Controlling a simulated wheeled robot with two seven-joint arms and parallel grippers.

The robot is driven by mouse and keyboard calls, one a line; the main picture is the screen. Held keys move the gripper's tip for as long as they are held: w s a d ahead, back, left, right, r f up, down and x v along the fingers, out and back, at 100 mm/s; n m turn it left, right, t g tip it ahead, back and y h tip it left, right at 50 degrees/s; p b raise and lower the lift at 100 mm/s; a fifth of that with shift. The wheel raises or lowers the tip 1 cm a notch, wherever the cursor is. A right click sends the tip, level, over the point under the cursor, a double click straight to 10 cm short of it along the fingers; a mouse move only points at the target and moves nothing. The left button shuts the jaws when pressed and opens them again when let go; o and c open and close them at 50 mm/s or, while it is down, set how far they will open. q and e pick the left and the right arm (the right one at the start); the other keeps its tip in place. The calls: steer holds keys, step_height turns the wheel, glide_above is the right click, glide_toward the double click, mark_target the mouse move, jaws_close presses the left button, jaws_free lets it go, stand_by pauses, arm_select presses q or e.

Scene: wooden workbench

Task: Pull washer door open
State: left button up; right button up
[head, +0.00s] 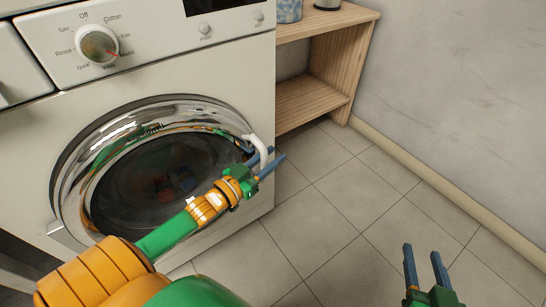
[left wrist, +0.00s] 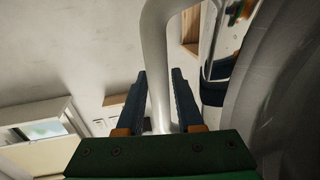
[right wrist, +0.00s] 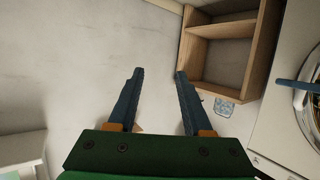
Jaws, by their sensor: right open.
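The white washer (head: 232,75) stands at the left of the head view. Its round chrome-rimmed door (head: 75,165) has dark glass and sits against the front, with no clear gap showing. A white curved door handle (head: 258,148) sticks out at the door's right side; it also shows in the left wrist view (left wrist: 156,55). My right gripper (head: 424,250) is open and empty, well apart from the washer, over the floor at the lower right.
A wooden shelf unit (head: 343,70) stands right of the washer, with a blue-patterned container (head: 288,10) on top. A plain wall (head: 460,90) runs along the right. The tiled floor (head: 335,215) in front is clear.

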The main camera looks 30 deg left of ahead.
arm_select(q)
steer(key=shift+w+d, duration=0.1)
steer(key=shift+w, duration=0.3)
arm_select(e)
steer(key=shift+w+a+r+t, duration=0.1)
steer(key=shift+w+r+t, duration=0.15)
steer(key=shift+r, duration=0.3)
steer(key=shift+w+a+r+t, duration=0.15)
steer(key=shift+r+t, duration=0.2)
steer(key=shift+r, duration=0.2)
arm_select(q)
steer(key=shift+c, duration=0.3)
jaws_close()
